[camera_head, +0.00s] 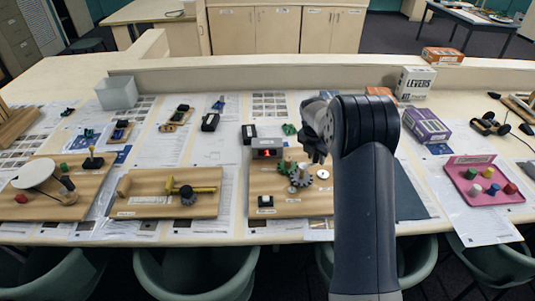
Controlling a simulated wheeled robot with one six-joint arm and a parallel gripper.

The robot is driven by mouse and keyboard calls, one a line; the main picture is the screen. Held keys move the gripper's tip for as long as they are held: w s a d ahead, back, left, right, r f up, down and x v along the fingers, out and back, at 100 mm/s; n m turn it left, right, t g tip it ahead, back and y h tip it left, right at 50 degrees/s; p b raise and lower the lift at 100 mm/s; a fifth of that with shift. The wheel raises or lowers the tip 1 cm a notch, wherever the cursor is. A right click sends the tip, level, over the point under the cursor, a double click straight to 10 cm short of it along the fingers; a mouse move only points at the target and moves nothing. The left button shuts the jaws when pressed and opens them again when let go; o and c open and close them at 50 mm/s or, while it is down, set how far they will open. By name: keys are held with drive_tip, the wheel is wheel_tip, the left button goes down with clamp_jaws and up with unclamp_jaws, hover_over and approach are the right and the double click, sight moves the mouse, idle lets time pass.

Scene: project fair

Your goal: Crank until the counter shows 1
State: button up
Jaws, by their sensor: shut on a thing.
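The gear device stands on a wooden board (282,206) in the middle of the table. Its counter (267,143) is a dark box with a small red lit display, and the digit is too small to read surely. Green and grey gears (301,178) sit in front of the counter. My gripper (316,157) is over the back right of the gears, pointing down, with my arm coming in from the front right. It is shut on what seems to be the crank handle. The handle itself is hidden by my gripper and wrist.
A wooden board with a yellow rod (204,189) lies to the left, and a board with a white disc (35,173) farther left. A pink tray (500,196) with coloured pegs and a purple box (426,125) are to the right. Chairs line the front edge.

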drive_tip(key=shift+f, duration=0.1)
idle(0.4)
drive_tip(key=o, duration=0.9)
drive_tip(key=shift+v, duration=4.1)
drive_tip(key=shift+f, duration=0.1)
drive_tip(key=shift+x, duration=3.95)
drive_tip(key=shift+w, duration=0.1)
